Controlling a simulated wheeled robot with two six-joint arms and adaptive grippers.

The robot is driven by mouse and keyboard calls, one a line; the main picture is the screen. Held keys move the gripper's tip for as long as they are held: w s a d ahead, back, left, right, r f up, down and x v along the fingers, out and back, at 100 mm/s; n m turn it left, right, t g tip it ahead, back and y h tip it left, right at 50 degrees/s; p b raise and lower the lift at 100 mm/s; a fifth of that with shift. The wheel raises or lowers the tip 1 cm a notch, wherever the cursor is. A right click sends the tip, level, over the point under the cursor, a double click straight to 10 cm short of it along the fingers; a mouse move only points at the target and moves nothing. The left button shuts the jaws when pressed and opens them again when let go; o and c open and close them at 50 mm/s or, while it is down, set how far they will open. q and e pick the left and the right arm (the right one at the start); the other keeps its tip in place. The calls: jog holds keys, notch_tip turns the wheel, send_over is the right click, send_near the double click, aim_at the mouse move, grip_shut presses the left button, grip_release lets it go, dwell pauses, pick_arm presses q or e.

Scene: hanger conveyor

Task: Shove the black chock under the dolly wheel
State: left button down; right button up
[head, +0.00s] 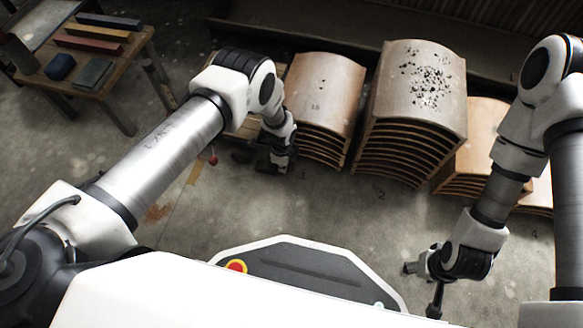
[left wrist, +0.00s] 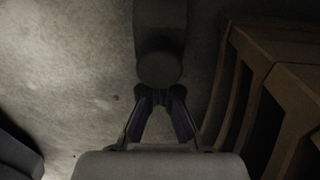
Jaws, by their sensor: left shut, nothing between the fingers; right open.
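My left gripper (head: 276,166) is low near the floor, in front of the left stack of curved wooden panels. In the left wrist view its fingers (left wrist: 160,96) are shut and empty. Just beyond the fingertips is a dark piece with a rounded near end (left wrist: 158,66); it looks like the black chock, but I cannot be sure. I cannot tell whether the fingertips touch it. The dolly wheel cannot be made out clearly; my left arm hides part of that area in the head view. My right gripper (head: 424,285) is open and empty at the lower right.
Stacks of curved wooden panels (head: 322,95) (head: 410,95) stand along the back. A wooden table (head: 125,58) with coloured blocks is at the upper left. A wooden slatted side (left wrist: 270,85) is close on the right of the left wrist view. The floor in front is clear.

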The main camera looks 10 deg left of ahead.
aim_at(269, 163)
pick_arm(q)
jog(key=shift+a, duration=0.35)
pick_arm(e)
jog(key=shift+f, duration=0.1)
pick_arm(q)
jog(key=shift+a+p, duration=0.45)
jog(key=shift+a, duration=1.55)
pick_arm(e)
jog(key=shift+r, duration=0.35)
pick_arm(q)
jog(key=shift+d, duration=0.1)
